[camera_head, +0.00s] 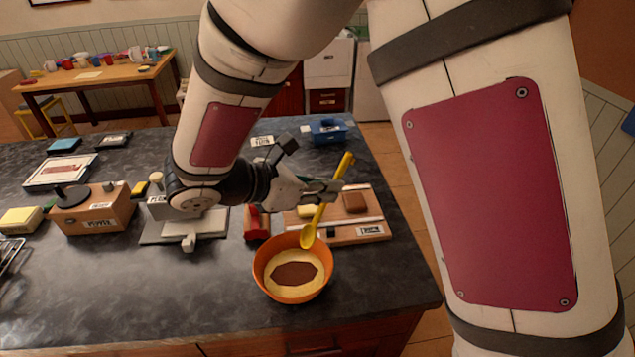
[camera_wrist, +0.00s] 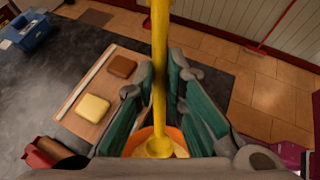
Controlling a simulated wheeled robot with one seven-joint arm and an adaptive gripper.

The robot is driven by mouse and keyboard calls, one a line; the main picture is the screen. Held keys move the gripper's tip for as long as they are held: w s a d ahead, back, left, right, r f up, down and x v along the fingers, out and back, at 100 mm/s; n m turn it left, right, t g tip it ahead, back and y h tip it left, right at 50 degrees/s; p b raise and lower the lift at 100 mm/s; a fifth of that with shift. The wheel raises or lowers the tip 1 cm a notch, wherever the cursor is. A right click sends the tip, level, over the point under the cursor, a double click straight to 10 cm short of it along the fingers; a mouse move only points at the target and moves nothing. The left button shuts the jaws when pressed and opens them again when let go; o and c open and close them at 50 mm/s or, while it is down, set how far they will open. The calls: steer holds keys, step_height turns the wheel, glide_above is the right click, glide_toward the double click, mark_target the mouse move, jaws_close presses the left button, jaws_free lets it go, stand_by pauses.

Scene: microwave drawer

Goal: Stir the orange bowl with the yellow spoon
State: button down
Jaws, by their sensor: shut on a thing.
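The orange bowl (camera_head: 266,277) stands on the dark counter near its front right edge, with a cream-coloured content and a brown patch in the middle. The yellow spoon (camera_head: 326,208) is tilted, its head down at the bowl's back rim and its handle up to the right. I cannot tell whether the head touches the rim. My gripper (camera_head: 322,190) is shut on the spoon's handle, above and behind the bowl. In the wrist view the spoon (camera_wrist: 159,60) runs between the fingers (camera_wrist: 160,95), and the bowl (camera_wrist: 175,136) shows partly below them.
A wooden board (camera_head: 376,232) with a brown block (camera_head: 355,202) and a pale yellow block lies just behind the bowl. A red object (camera_head: 257,222) stands left of it. A blue box (camera_head: 327,131) is at the back.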

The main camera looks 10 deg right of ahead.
mark_target(311, 227)
steer(key=shift+w+d+f+b, duration=0.2)
steer(key=shift+d+f, duration=0.1)
steer(key=shift+f, duration=0.1)
steer(key=shift+w+d+f+b, duration=0.15)
steer(key=shift+d+f, duration=0.1)
steer(key=shift+f, duration=0.15)
steer(key=shift+s+f, duration=0.1)
steer(key=shift+f, duration=0.15)
steer(key=shift+s+a+f+b, duration=0.3)
steer(key=shift+a+f+b, duration=0.3)
steer(key=shift+f, duration=0.55)
steer(key=shift+s+a+f+b, duration=0.25)
steer(key=shift+a+f+b, duration=0.3)
steer(key=shift+f, duration=0.65)
steer(key=shift+s+a+f+b, duration=0.3)
steer(key=shift+a+f+b, duration=0.25)
steer(key=shift+f, duration=0.6)
steer(key=shift+a, duration=0.2)
